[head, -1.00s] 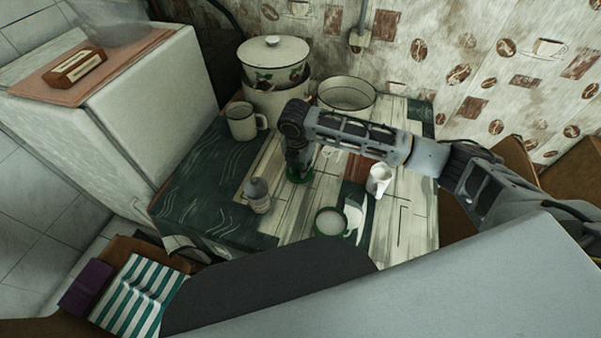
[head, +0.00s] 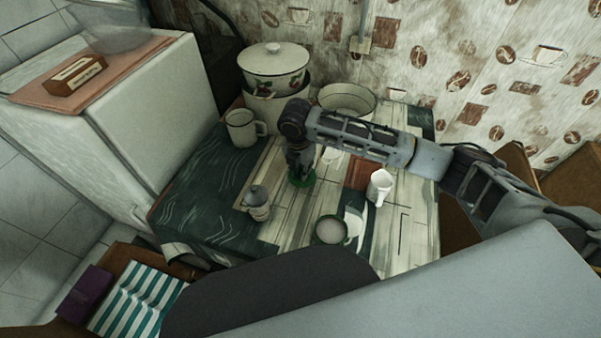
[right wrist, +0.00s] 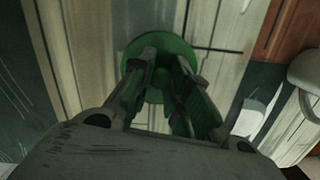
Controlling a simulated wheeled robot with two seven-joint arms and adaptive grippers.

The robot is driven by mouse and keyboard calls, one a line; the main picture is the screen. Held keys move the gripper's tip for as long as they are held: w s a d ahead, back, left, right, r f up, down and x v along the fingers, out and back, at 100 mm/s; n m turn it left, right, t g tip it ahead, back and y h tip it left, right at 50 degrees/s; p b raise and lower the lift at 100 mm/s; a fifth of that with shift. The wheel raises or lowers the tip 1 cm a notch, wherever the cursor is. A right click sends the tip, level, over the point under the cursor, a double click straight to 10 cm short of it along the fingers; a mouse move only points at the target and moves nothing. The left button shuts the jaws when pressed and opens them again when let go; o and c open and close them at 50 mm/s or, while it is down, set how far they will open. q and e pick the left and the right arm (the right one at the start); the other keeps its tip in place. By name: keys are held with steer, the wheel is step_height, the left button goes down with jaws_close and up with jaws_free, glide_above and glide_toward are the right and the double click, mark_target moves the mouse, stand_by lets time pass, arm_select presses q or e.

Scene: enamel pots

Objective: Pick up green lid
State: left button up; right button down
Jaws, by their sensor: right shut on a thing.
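The green lid (head: 308,179) lies flat at the middle of the table, partly hidden under my right gripper. In the right wrist view the round green lid (right wrist: 158,52) sits between the fingers. My right gripper (head: 300,176) points down from above and is shut on the lid's knob; its fingertips (right wrist: 164,68) are on both sides of the knob in the right wrist view. I cannot tell any gap between the lid and the table. My left gripper is not in view.
A green-rimmed pot (head: 330,229) stands near the table's front, with a white mug (head: 380,187) behind it to the right. A small grey-topped jar (head: 258,203) is to the left. An enamel mug (head: 241,127), a lidded pot (head: 273,68) and an open bowl (head: 347,98) stand behind.

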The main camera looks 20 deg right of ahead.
mark_target(300, 171)
steer(key=r, duration=0.5)
steer(key=shift+a+r, duration=0.2)
steer(key=shift+r, duration=0.05)
steer(key=shift+r+p, duration=0.3)
steer(key=shift+r, duration=0.45)
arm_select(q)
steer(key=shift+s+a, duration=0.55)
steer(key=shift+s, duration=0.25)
